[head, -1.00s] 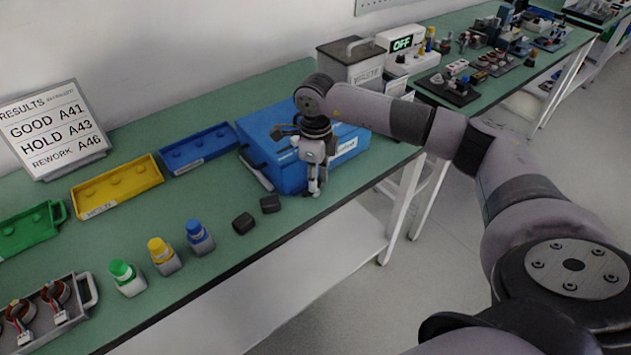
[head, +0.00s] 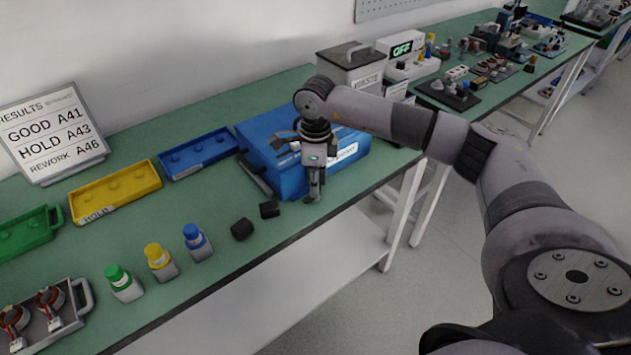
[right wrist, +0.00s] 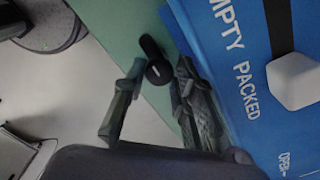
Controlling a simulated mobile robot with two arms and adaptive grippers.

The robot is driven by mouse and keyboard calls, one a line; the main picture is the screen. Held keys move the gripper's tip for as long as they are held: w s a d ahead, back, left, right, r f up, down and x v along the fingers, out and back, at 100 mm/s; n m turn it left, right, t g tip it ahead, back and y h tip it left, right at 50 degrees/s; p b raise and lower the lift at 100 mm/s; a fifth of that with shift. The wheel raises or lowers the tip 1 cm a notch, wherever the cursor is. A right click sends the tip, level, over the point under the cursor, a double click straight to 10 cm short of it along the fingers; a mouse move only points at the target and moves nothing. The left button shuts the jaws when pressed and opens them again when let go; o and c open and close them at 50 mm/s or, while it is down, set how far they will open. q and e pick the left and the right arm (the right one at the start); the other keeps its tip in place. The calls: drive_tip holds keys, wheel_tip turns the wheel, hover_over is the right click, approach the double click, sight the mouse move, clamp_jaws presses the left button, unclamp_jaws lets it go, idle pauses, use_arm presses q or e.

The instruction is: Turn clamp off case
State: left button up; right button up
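The blue case (head: 290,160) lies on the green bench, below my right arm. My right gripper (head: 314,196) points down at the case's front side. In the right wrist view, its two fingers (right wrist: 160,72) stand apart, beside the case's blue side (right wrist: 225,75). A black lever-like part with a round end (right wrist: 154,65), perhaps the clamp, shows between the fingertips over the bench; I cannot tell whether they touch it. A pale block (right wrist: 297,80) sits at a dark strap on the case. My left gripper is out of view.
Two small black blocks (head: 242,229) lie left of the case near the bench edge (head: 225,262). Green, yellow and blue-capped bottles (head: 160,262) stand further left. Blue (head: 198,150) and yellow (head: 115,190) trays lie behind. A grey waste box (head: 345,70) stands behind the case.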

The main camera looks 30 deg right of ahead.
drive_tip(key=o, duration=0.4)
drive_tip(key=shift+r, duration=0.1)
idle(0.3)
